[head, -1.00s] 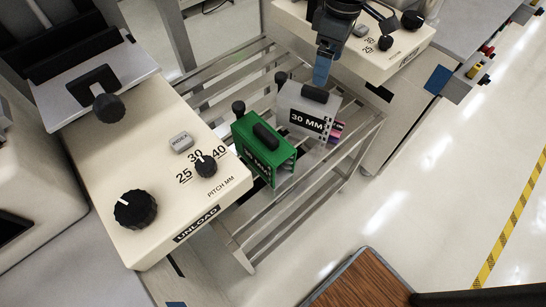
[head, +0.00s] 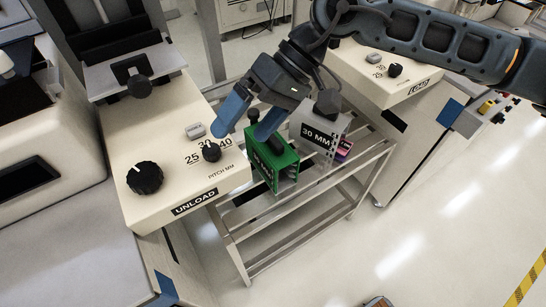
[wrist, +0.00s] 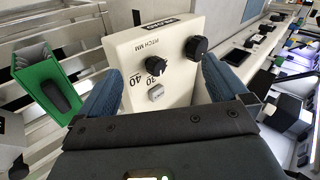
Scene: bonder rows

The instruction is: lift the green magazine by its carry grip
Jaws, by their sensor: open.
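The green magazine (head: 286,163) stands on the slatted rack, beside the cream UNLOAD unit. Its black carry grip lies along its top and is partly hidden by a finger in the head view. My gripper (head: 241,132) is open and empty, with blue fingers above and to the left of the magazine; one fingertip overlaps the magazine in the picture. In the wrist view the magazine (wrist: 36,82) and its carry grip (wrist: 56,97) are at the left, outside the fingers. The UNLOAD unit's panel shows between them.
A grey magazine (head: 321,145) marked 30 MM stands right beside the green one. The UNLOAD unit (head: 180,180) with its knobs is on the left, the LOAD unit (head: 375,75) at the back right. The slatted rack (head: 300,205) has bare bars in front.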

